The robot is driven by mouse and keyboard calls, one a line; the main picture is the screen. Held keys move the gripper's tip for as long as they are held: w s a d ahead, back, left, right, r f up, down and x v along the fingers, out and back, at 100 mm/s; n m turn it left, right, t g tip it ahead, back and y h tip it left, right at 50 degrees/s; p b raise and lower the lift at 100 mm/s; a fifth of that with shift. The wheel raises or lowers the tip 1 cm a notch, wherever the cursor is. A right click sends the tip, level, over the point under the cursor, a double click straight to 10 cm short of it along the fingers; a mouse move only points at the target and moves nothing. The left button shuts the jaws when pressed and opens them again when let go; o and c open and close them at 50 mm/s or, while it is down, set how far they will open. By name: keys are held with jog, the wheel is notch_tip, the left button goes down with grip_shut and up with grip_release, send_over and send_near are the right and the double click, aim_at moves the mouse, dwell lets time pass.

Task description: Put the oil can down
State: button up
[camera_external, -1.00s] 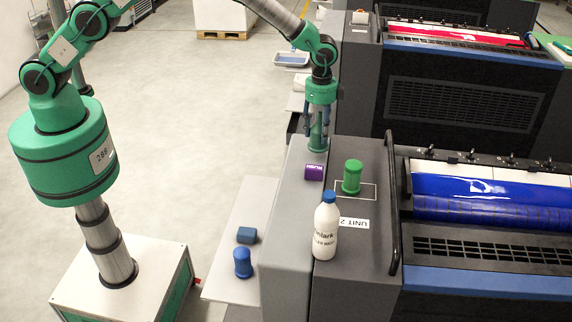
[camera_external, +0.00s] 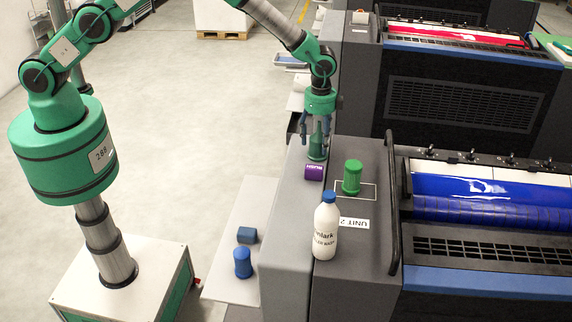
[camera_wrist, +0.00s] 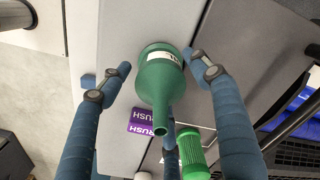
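The oil can (camera_external: 317,148) is dark green with a tapering spout. It stands upright on the grey top of the unit, near its far left end, behind the purple RUSH block. In the wrist view the can (camera_wrist: 160,80) lies between my fingers, with its spout toward the camera. My gripper (camera_external: 317,128) is above and around the can. Its blue fingers are spread, with a clear gap on the left side of the can; the right fingertip is close to the can's body. Its fingers also show in the wrist view (camera_wrist: 157,62).
The purple RUSH block (camera_external: 314,172) is just in front of the can. A green ribbed container (camera_external: 352,178) stands in a white outline to the right. A white bottle (camera_external: 326,232) with a blue cap stands nearer. A dark rail (camera_external: 393,205) edges the top.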

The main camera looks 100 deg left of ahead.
aim_at(319, 122)
jog(key=shift+r, duration=0.15)
jog(key=shift+r+b, duration=0.85)
jog(key=shift+r, duration=5.15)
jog(key=shift+r, duration=0.2)
jog(key=s+d+r+n+t, duration=0.1)
jog(key=s+d+r, duration=0.2)
jog(key=s+r, duration=0.55)
jog(key=s+d+r+n+t, duration=0.1)
jog(key=s+d+r, duration=0.2)
jog(key=s+r, duration=0.55)
jog(key=s+d+r+n+t, duration=0.1)
jog(key=s+d+r, duration=0.4)
jog(key=r, duration=0.5)
jog(key=s+d+r+n+t, duration=0.1)
jog(key=s+r, duration=0.1)
jog(key=s, duration=0.7)
jog(key=s+d+r, duration=0.2)
jog(key=s+r, duration=0.1)
jog(key=s, duration=0.5)
jog(key=s+d+f+n, duration=0.1)
jog(key=s+f, duration=0.1)
jog(key=s, duration=0.6)
jog(key=s+d+f+n+t, duration=0.1)
jog(key=s+f, duration=0.1)
jog(key=s, duration=0.7)
jog(key=shift+t, duration=0.3)
